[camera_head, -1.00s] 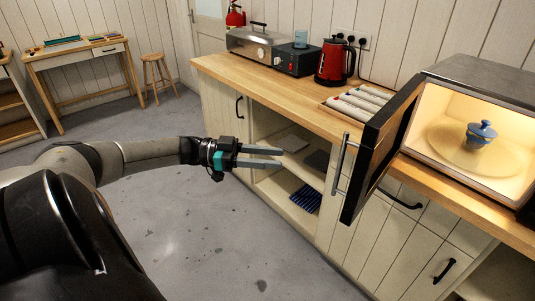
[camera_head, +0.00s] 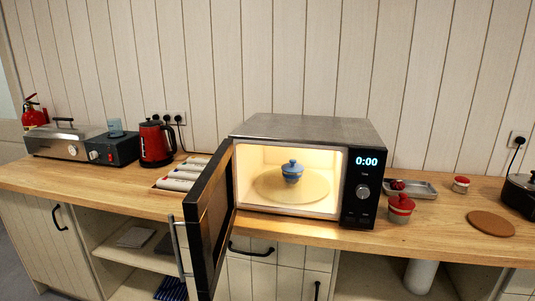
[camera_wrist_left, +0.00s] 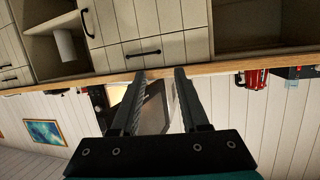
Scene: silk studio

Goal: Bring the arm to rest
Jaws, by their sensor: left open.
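My left gripper (camera_wrist_left: 160,72) shows only in the left wrist view, where it is open with nothing between its two dark fingers. That view is upside down, with the counter edge and cabinets above and the wall below. Part of the microwave shows behind the fingers. No arm of mine is in the head view, and my right gripper is not seen.
The microwave (camera_head: 310,131) stands on the counter, lit inside, its door (camera_head: 208,222) swung open past the counter's front. A blue lidded pot (camera_head: 292,172) is inside. A red kettle (camera_head: 155,144) stands left; red lidded jars (camera_head: 400,209) stand right.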

